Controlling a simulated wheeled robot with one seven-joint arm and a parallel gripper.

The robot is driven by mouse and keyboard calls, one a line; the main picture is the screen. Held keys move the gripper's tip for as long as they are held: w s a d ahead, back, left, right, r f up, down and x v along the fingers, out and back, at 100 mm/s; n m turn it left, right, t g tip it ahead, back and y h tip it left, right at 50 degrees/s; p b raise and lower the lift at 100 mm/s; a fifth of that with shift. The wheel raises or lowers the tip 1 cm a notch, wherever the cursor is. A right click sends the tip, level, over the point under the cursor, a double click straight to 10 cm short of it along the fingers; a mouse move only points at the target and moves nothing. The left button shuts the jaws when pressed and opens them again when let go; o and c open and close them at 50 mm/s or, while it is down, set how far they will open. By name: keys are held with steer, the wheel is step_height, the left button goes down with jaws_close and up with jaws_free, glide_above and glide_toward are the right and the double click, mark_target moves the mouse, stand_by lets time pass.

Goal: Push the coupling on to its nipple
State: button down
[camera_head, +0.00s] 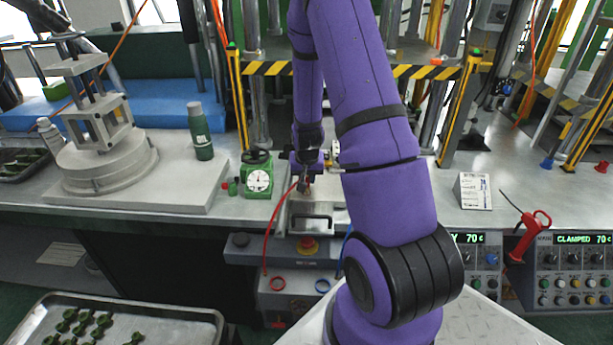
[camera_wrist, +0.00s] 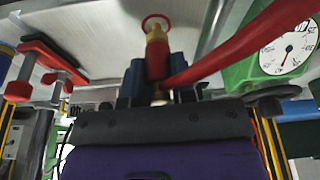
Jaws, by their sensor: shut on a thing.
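My gripper (camera_wrist: 158,78) is shut on the coupling, a red sleeve (camera_wrist: 157,62) with a brass end (camera_wrist: 155,32), in the wrist view. The red hose (camera_wrist: 240,45) runs from it to the upper right. The brass end points at a red ring (camera_wrist: 146,18) on a pale surface. I cannot make out the nipple or tell whether the coupling touches it. In the head view my gripper (camera_head: 303,184) is small and partly hidden by my arm, above the bench by the grey machine, and the red hose (camera_head: 268,240) hangs down from it.
A green dial gauge (camera_head: 258,177) stands just left of my gripper; its dial shows in the wrist view (camera_wrist: 288,48). A red clamp-like part (camera_wrist: 45,65) is at the wrist view's left. A green bottle (camera_head: 200,132) and an emergency stop (camera_head: 307,244) are nearby.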

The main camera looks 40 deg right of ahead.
steer(key=shift+f, duration=0.8)
steer(key=c, duration=0.9)
jaws_free()
steer(key=shift+o, duration=0.2)
steer(key=shift+r, duration=0.15)
steer(key=v, duration=1)
steer(key=shift+r, duration=0.2)
steer(key=shift+s+a, duration=0.1)
steer(key=shift+a, duration=0.05)
